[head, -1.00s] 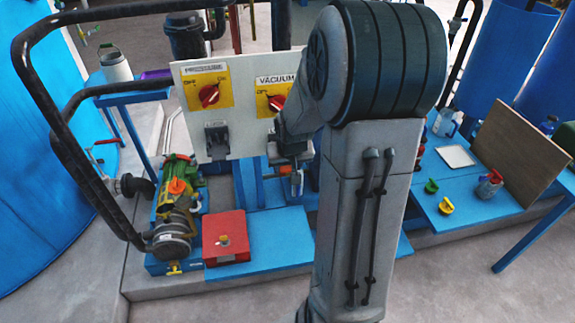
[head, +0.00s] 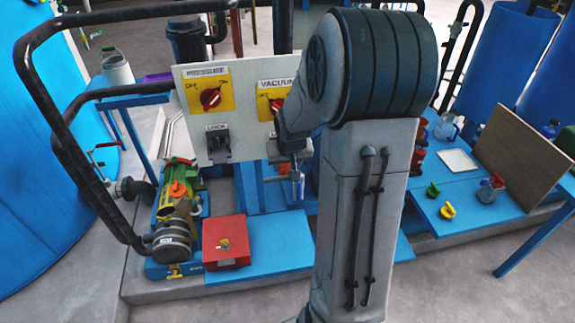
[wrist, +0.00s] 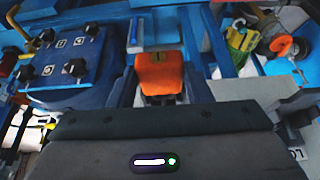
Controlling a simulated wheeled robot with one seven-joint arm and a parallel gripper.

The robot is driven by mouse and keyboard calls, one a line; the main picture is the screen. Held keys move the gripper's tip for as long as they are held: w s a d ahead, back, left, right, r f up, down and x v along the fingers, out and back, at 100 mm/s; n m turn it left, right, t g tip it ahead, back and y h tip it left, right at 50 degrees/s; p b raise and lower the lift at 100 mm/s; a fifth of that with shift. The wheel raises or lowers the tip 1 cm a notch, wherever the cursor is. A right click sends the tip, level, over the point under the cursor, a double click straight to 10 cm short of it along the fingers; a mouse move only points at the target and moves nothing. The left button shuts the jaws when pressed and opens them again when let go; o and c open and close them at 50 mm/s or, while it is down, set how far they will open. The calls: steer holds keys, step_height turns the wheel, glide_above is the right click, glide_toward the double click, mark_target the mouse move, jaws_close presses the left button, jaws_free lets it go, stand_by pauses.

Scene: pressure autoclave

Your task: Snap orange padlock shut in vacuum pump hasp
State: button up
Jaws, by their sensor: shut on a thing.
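The orange padlock (wrist: 160,75) shows in the middle of the wrist view, just beyond the dark edge of my gripper (wrist: 161,99). My gripper is shut on it. The shackle is not clearly visible. The grey control panel (head: 245,130) carries a PRESSURE switch (head: 210,97) and a VACUUM switch (head: 276,103). A hasp marked LOCK (head: 217,147) is below the pressure switch. My wrist covers the area below the vacuum switch, so its hasp is hidden. I cannot tell whether the padlock touches it.
A red box (head: 226,242) sits on the blue bench in front of the panel. A green pump (head: 178,190) stands to its left. Black pipe rails (head: 60,130) curve round the left side.

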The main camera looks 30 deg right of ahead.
steer(key=shift+w+d, duration=0.25)
steer(key=shift+w, duration=0.55)
steer(key=shift+w+d, duration=0.2)
steer(key=shift+w, duration=0.55)
steer(key=o, duration=1.2)
steer(key=b+v, duration=0.1)
steer(key=v, duration=1.3)
steer(key=s+a+f+n, duration=0.1)
steer(key=s+a, duration=0.3)
steer(key=s, duration=0.2)
steer(key=s+a+f+n+g, duration=0.1)
steer(key=s+a, duration=0.4)
steer(key=s, duration=0.1)
steer(key=s+a+n+y, duration=0.1)
steer(key=s+a, duration=0.4)
steer(key=s, duration=0.2)
steer(key=shift+f, duration=0.4)
